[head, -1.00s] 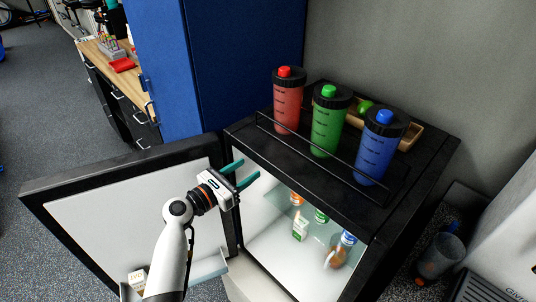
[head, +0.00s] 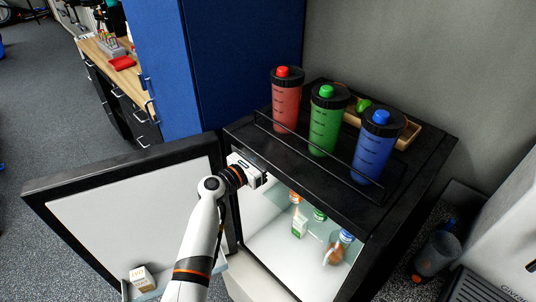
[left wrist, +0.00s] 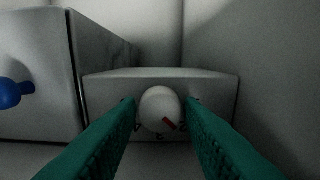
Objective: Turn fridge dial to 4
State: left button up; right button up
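The fridge dial (left wrist: 159,108) is a pale round knob on a box-like housing (left wrist: 215,90) inside the fridge, seen in the left wrist view. Its red mark points to the lower right. Small dark figures sit around it, partly hidden by the fingers; one at lower left looks like a 4. My left gripper (left wrist: 160,101) is open, with its green fingers on either side of the dial and a narrow gap to it. In the head view the left gripper's body (head: 246,172) is at the fridge opening and its fingers are hidden inside. My right gripper is not in view.
The fridge door (head: 130,215) stands open to the left, with a small carton (head: 141,279) on its shelf. Bottles and a carton (head: 300,227) stand inside. Red (head: 286,102), green (head: 325,122) and blue (head: 374,150) shakers stand on top. A blue knob (left wrist: 12,93) shows left of the dial.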

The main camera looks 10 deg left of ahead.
pick_arm(q)
jog(key=c, duration=0.5)
jog(key=shift+m+b, duration=0.35)
jog(key=shift+m, duration=0.45)
jog(key=o, duration=1)
jog(key=shift+c, duration=0.2)
jog(key=b+v, duration=0.1)
jog(key=v, duration=1.1)
jog(key=shift+b, duration=0.3)
